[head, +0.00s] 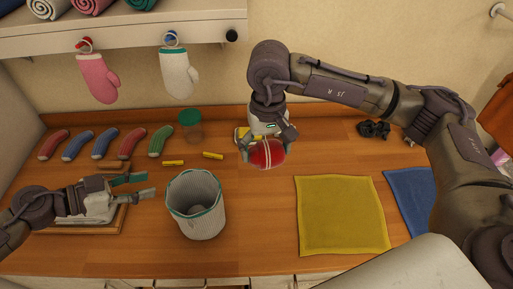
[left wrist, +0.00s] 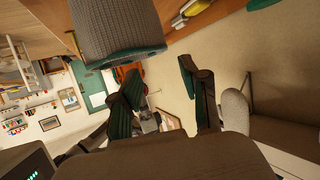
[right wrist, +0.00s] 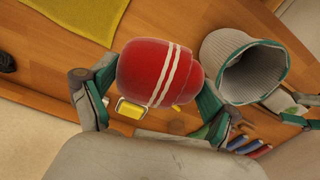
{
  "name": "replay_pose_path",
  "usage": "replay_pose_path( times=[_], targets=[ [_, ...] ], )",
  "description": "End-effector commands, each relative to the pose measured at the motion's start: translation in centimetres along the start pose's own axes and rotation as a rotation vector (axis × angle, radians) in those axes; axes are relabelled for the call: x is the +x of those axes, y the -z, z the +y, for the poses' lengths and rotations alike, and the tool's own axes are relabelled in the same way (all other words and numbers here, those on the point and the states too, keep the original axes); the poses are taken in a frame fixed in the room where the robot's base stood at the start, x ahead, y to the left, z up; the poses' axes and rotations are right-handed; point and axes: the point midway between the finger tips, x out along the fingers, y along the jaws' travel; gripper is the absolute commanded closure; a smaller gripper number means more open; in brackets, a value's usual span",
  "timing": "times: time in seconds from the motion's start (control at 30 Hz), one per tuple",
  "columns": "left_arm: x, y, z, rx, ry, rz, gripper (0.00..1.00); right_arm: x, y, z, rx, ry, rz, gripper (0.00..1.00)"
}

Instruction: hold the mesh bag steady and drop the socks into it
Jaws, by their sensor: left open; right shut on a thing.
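The mesh bag (head: 200,213), grey and ribbed with a teal rim, stands upright and open on the wooden counter. It also shows in the left wrist view (left wrist: 112,25) and the right wrist view (right wrist: 235,70). I cannot tell what is inside. My right gripper (head: 268,148) is shut on a red sock ball with white stripes (right wrist: 150,72), held up behind and right of the bag. My left gripper (head: 151,185) is open and empty, just left of the bag, apart from it. Several loose red, blue and green socks (head: 103,143) lie in a row at the back left.
A green-lidded jar (head: 190,127) and small yellow pieces (head: 213,155) lie behind the bag. A yellow cloth (head: 341,215) and a blue cloth (head: 410,190) lie to the right. A wooden tray (head: 112,226) is under my left gripper. Mitts (head: 180,75) hang above.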

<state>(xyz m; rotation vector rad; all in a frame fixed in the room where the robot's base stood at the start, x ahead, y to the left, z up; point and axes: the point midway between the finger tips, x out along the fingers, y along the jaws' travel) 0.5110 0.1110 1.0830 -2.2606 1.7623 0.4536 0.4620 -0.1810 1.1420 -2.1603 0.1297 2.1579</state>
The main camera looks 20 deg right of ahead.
Motion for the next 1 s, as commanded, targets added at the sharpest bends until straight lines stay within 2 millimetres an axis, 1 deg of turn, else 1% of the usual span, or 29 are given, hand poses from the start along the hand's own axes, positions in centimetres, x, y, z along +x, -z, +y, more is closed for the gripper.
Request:
replay_pose_path(
  times=[0.17, 0.6, 0.8, 1.0],
  targets=[
    [0.0, 0.0, 0.0, 0.000, 0.001, 0.001, 0.55, -1.3, 0.5, -3.1, 0.298, 0.002, 0.003, 0.44],
    [0.0, 0.0, 0.0, 0.000, 0.001, 0.001, 0.55, -5.0, 0.6, -11.0, 1.240, 0.003, 0.004, 0.44],
    [0.0, 0.0, 0.0, 0.000, 0.001, 0.001, 0.55, -6.8, 0.3, -14.3, 1.677, 0.004, 0.004, 0.44],
    [0.0, 0.0, 0.0, 0.000, 0.001, 0.001, 0.55, -8.1, -0.2, -16.7, 2.039, 0.002, 0.003, 0.44]
  ],
)
